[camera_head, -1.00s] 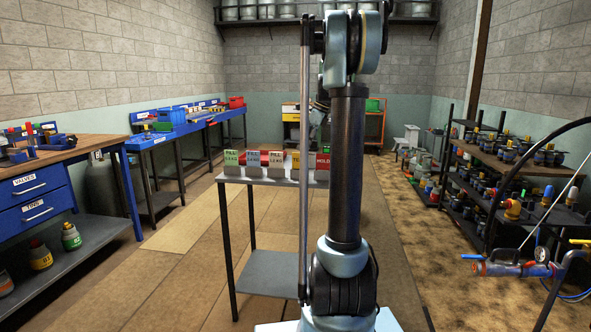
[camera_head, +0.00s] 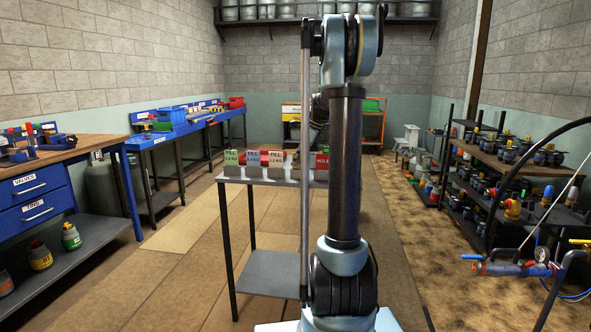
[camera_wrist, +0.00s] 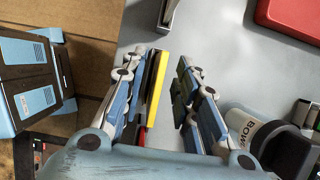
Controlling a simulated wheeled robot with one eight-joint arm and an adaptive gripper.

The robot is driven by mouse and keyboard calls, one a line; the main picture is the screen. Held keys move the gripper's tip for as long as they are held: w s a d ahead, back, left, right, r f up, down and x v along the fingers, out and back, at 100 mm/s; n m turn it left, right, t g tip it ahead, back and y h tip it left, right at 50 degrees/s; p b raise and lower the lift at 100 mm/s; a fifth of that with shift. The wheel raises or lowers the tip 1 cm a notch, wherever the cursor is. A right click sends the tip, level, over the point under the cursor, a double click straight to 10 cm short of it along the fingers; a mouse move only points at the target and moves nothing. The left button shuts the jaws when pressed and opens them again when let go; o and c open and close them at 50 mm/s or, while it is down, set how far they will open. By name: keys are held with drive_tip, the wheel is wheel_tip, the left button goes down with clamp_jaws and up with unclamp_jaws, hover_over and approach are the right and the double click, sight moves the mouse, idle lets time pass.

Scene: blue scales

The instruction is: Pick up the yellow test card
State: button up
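The yellow test card (camera_wrist: 155,88) shows edge-on in the wrist view as an upright yellow strip. It stands between the two fingers of my gripper (camera_wrist: 170,66), close to the left finger. A gap separates it from the right finger, so my gripper is open around it. In the head view my arm covers the yellow card and most of my gripper.
In the wrist view a red object (camera_wrist: 290,18) lies upper right and a grey cylindrical object (camera_wrist: 248,128) lower right.

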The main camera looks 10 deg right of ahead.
clamp_jaws()
